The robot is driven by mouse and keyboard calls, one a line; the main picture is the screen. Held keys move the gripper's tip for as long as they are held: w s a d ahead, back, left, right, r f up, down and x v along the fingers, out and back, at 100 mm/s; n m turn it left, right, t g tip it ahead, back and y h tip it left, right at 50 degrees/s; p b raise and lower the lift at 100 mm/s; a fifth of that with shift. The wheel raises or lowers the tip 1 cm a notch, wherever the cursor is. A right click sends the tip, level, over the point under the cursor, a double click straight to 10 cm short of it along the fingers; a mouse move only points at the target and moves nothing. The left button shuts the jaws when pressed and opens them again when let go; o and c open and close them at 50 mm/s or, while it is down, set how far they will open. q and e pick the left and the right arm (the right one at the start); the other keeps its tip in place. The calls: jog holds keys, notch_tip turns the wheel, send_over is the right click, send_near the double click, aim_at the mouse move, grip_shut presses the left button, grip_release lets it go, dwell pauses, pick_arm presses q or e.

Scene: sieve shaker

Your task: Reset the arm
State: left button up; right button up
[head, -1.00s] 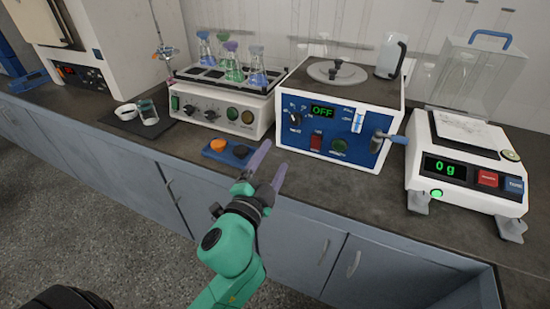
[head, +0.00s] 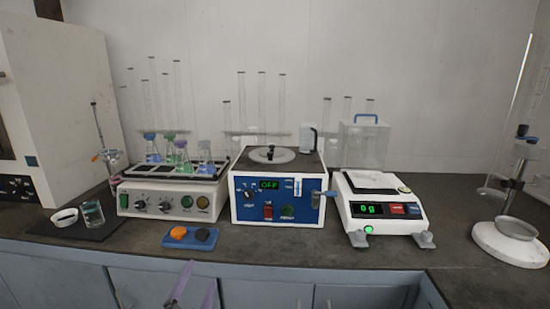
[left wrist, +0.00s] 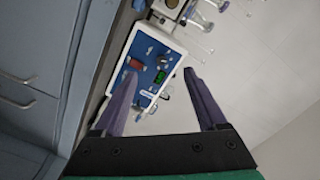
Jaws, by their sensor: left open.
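My left gripper (head: 195,285) shows at the bottom of the head view, only its purple fingers in sight, below the front edge of the bench. In the left wrist view its two fingers (left wrist: 165,98) stand wide apart with nothing between them that touches them. The gripper is open and empty. A blue and white sieve shaker box (head: 276,190) with a green OFF display stands on the bench beyond it; it also shows in the left wrist view (left wrist: 145,65). My right gripper is not in view.
A glass beaker (head: 93,213) is at left.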

pick_arm(q)
jog(key=s+a+f+n+g+p, duration=0.15)
jog(key=f+g, duration=0.25)
jog(key=f, duration=1.2)
jog(key=s+a+f+n+g+p, duration=0.1)
jog(key=s+a+f+g+p, duration=0.2)
jog(key=f, duration=1.3)
jog(key=s+a+f+n+g+p, duration=0.1)
jog(key=s+f+n+g, duration=0.1)
jog(key=s+f, duration=0.4)
jog(key=s+a+f+n+g+p, duration=0.1)
jog(key=s+f+g, duration=0.3)
jog(key=s, duration=1)
jog(key=s+a+f+n+g+p, duration=0.1)
jog(key=s+a+f+n+g, duration=0.2)
jog(key=s+f, duration=0.5)
jog(key=s, duration=0.3)
jog(key=shift+f+g, duration=0.3)
jog(key=shift+g, duration=0.1)
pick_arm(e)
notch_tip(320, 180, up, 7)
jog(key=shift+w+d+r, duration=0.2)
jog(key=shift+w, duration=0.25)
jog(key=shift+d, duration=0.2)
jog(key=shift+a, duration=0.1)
